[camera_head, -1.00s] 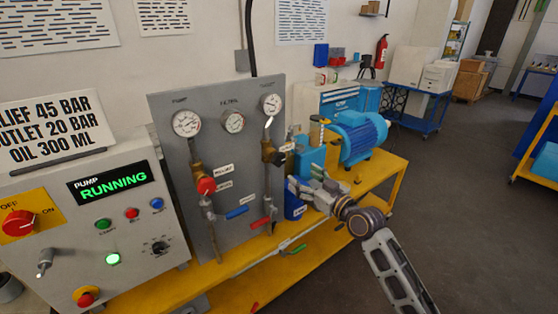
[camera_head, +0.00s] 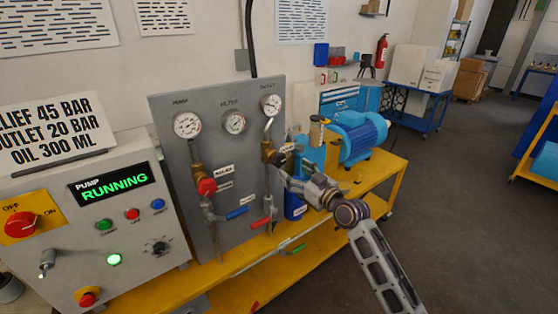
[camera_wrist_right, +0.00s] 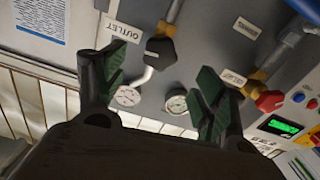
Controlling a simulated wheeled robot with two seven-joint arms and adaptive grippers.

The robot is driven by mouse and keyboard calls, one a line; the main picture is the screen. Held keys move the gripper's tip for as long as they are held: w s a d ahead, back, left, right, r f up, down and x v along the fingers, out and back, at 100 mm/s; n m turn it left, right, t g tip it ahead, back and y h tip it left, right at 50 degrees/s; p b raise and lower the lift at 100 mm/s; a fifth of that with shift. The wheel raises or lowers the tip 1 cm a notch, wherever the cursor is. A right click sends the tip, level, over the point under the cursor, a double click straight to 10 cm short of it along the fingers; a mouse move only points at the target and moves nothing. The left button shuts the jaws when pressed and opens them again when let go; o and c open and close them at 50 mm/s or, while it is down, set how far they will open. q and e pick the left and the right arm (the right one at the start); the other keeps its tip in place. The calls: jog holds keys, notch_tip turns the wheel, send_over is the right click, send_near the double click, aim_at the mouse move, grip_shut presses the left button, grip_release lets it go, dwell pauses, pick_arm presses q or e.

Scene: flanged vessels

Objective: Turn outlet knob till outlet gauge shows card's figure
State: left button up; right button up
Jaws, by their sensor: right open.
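The card (camera_head: 52,132) at the left of the head view reads "OUTLET 20 BAR" in its middle line. The outlet gauge (camera_head: 270,105) is the right one on the grey panel; its needle is too small to read. It also shows in the right wrist view (camera_wrist_right: 126,96). The black outlet knob (camera_wrist_right: 160,51) is beside the OUTLET label (camera_wrist_right: 122,30). My right gripper (camera_head: 285,163) is close to the panel. In the wrist view, its green-padded fingers (camera_wrist_right: 155,82) are open and empty, with the knob ahead of the gap between them. My left gripper is not in view.
The red relief knob (camera_head: 206,186) is left of the outlet pipe. Blue (camera_head: 237,212) and red (camera_head: 260,223) lever handles are below. A blue bottle (camera_head: 295,206) and a blue motor (camera_head: 358,138) stand on the yellow bench. The pump display (camera_head: 113,184) reads RUNNING.

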aim_at(281, 161)
jog(key=shift+p+x, duration=0.6)
jog(key=shift+x, duration=4.1)
jog(key=shift+a, duration=0.1)
jog(key=c, duration=1)
jog(key=shift+c, duration=0.2)
